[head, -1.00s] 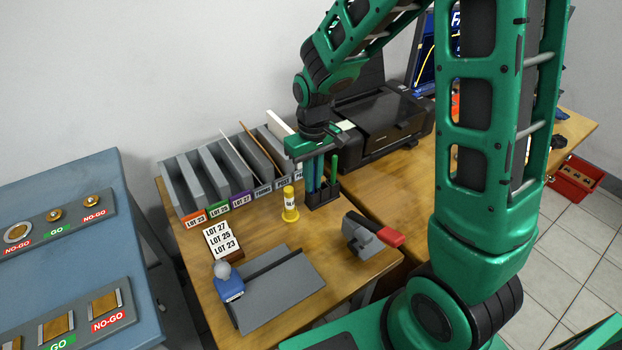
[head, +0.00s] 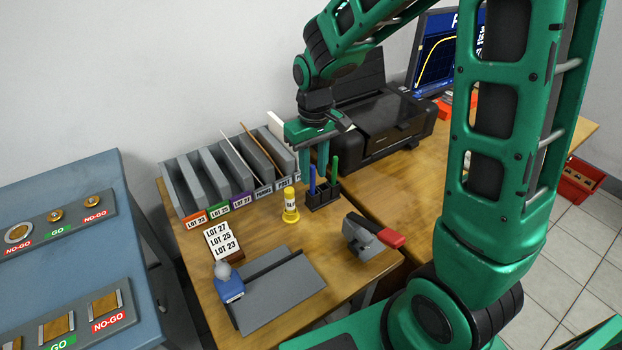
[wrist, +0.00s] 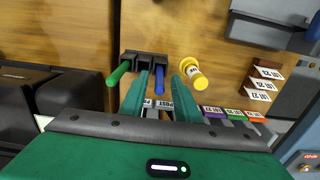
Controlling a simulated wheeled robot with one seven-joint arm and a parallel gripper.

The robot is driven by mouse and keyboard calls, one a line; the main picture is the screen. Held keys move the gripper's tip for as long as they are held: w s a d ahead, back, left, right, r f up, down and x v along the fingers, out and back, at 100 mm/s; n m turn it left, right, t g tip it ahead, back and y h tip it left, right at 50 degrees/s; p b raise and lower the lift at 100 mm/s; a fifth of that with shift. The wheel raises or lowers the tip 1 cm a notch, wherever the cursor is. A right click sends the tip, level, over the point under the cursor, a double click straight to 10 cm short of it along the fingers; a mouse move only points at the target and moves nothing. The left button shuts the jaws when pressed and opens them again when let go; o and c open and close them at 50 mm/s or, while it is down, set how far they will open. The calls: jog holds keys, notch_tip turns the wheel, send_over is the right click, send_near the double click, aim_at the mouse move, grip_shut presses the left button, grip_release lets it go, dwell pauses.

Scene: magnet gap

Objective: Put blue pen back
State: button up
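The blue pen (head: 312,181) stands upright in the black pen holder (head: 325,200), beside a green pen (head: 335,168). The wrist view shows the blue pen (wrist: 159,82) in the holder (wrist: 143,59), with the green pen (wrist: 118,73) to its left. My gripper (head: 314,165) hangs just above the holder, pointing down. In the wrist view its fingers (wrist: 160,100) are apart and empty. The blue pen shows between them, farther away and not gripped.
A yellow labelled cylinder (head: 290,206) stands left of the holder. Behind are a grey file sorter (head: 207,176) and a black printer (head: 385,125). In front are a stapler-like tool with a red handle (head: 366,238) and a grey board (head: 275,288).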

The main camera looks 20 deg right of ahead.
notch_tip(320, 180, up, 8)
jog(key=shift+r, duration=0.15)
jog(key=s+d+r+m, duration=0.2)
jog(key=s+d+m, duration=0.3)
jog(key=s+d, duration=0.8)
jog(key=s+d+f+m, duration=0.1)
jog(key=s+d+m, duration=0.2)
jog(key=s, duration=0.9)
jog(key=shift+d+f+m, duration=0.15)
jog(key=shift+d+m, duration=0.15)
jog(key=shift+d, duration=0.25)
jog(key=shift+s, duration=0.1)
